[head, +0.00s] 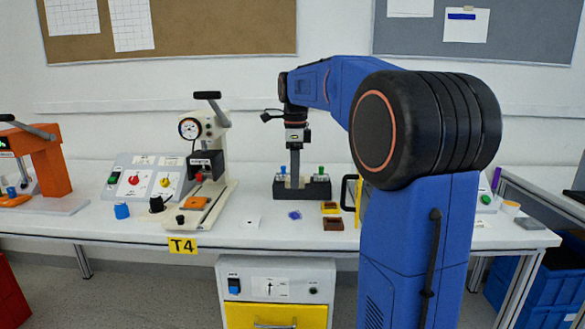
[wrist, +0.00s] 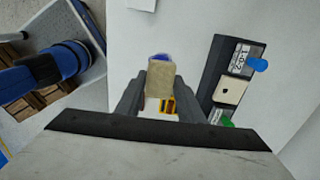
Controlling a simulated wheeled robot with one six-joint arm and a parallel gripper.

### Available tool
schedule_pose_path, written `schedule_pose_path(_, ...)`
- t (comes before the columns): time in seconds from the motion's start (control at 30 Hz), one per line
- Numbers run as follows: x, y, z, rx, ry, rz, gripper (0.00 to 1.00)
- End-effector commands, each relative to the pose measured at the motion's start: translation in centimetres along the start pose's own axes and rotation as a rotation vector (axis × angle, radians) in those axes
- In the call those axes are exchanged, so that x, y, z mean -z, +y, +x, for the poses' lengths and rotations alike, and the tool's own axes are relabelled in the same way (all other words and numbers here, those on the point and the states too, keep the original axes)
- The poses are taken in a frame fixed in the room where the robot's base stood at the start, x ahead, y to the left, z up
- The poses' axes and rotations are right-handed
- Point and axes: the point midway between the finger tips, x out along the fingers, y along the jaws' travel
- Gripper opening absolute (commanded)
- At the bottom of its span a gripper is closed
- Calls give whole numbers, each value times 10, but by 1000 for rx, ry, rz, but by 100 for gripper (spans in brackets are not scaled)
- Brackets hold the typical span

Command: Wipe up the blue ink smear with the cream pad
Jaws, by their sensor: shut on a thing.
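The cream pad (wrist: 160,78) is held between the two fingers of my gripper (wrist: 160,90), which is shut on it. In the head view my gripper (head: 294,186) points down in front of the black block with blue and green knobs; the pad is hard to make out there. The blue ink smear (head: 294,215) lies on the white bench, lower in the picture than the fingertips. In the wrist view a blue patch, seemingly the smear (wrist: 162,57), shows just past the pad's far edge, partly hidden by it. The pad appears apart from the bench.
The black block (head: 318,190) stands close to my gripper. Yellow (head: 330,207) and brown (head: 333,223) items lie right of the smear. A white card (head: 249,222) lies left of it. A cream lever press (head: 205,160) stands further left.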

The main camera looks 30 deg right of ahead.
Motion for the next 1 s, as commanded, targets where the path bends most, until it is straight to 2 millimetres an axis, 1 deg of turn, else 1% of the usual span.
schedule_pose_path(0.2,0,0,26,-1,0,0,16)
schedule_pose_path(0.43,0,0,46,-1,0,0,16)
schedule_pose_path(0.63,0,0,52,1,0,0,16)
schedule_pose_path(1.0,1,-1,52,1,0,0,16)
